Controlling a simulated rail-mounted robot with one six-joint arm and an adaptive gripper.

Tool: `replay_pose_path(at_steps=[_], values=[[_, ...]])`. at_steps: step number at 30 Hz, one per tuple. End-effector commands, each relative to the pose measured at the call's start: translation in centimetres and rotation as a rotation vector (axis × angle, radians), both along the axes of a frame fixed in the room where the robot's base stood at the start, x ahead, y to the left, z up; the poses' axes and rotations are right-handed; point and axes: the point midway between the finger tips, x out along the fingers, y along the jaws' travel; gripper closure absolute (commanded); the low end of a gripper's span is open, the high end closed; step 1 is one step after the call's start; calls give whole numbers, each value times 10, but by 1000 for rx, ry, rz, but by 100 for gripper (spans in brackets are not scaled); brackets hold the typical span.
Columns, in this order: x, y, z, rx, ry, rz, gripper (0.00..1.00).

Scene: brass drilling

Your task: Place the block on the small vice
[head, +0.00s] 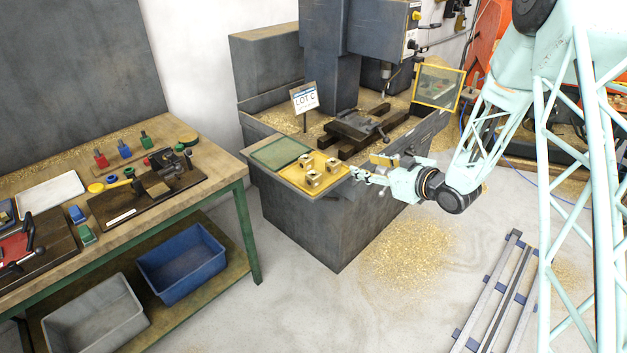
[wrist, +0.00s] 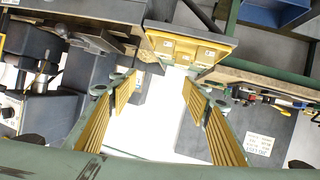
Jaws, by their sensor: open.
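Several brass-coloured blocks (head: 314,179) stand on a yellow tray (head: 290,176) at the front edge of the drilling machine. In the wrist view the blocks (wrist: 184,49) sit in the yellow tray (wrist: 217,38) at the top, beyond the fingertips. My gripper (head: 366,170) is just right of the tray. In the wrist view my gripper (wrist: 160,84) is open, with nothing between its yellow ribbed pads. A small dark vice (head: 168,163) stands on a brown board on the left bench. Another dark vice (head: 356,125) is on the drill table. Which one the task means is not clear.
A green pad (head: 281,153) lies left of the tray, and a LOT C sign (head: 304,98) stands behind it. A yellow-framed guard (head: 438,86) is at the drill's right. Open floor separates bench and machine.

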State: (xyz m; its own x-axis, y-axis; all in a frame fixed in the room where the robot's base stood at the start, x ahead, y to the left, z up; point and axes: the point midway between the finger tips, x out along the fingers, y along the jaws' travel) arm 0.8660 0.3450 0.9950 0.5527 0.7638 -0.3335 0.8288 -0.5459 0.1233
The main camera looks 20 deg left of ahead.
Motion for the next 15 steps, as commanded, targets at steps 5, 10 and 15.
replay_pose_path(at_steps=[5, 10, 15], values=[[-12, 21, -27, 62, 4, 57, 56], [-26, 39, -49, 124, 8, 109, 56], [-40, 52, -65, 180, 12, 150, 56]])
